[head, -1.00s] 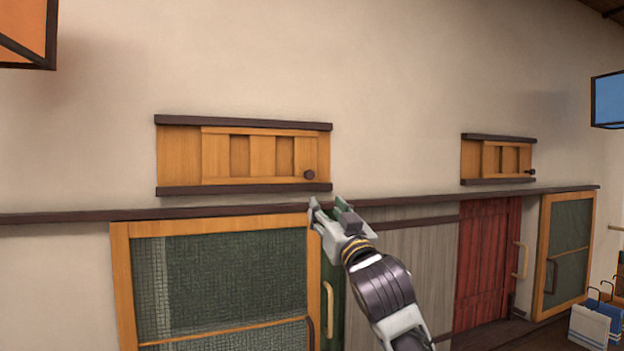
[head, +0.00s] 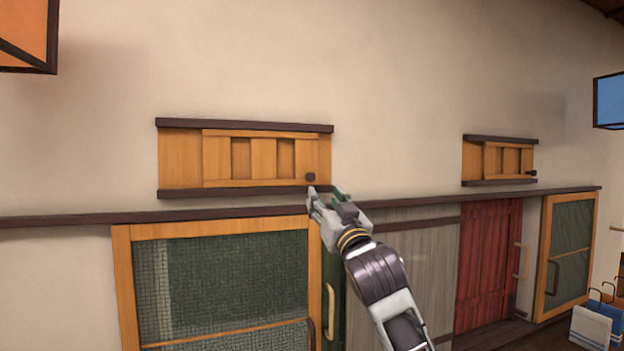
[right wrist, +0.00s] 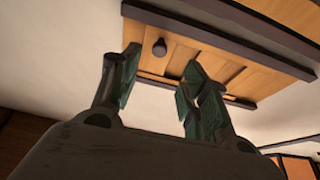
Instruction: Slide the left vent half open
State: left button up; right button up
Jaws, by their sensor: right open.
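The left vent (head: 180,158) is a wooden panel on the wall between two dark rails. Its slatted sliding panel (head: 262,158) sits toward the right of the frame, with plain wood showing at its left. A dark round knob (head: 310,177) is at the panel's lower right. My right gripper (head: 324,194) is open and empty, just below the knob and over the lower rail's right end in the head view. In the right wrist view, the knob (right wrist: 159,47) shows beyond and between the open fingers (right wrist: 155,85), apart from them. My left gripper is not in view.
A second, similar vent (head: 498,160) is farther right on the wall. Below are a mesh-screened door (head: 225,275), a red door (head: 487,255) and a long dark ledge (head: 90,219). Lanterns hang at upper left (head: 28,35) and upper right (head: 608,100). The wall above the vents is bare.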

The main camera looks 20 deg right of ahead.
aim_at(311, 179)
jog(key=shift+p+x, duration=1.85)
jog(key=shift+x, duration=3.65)
grip_shut()
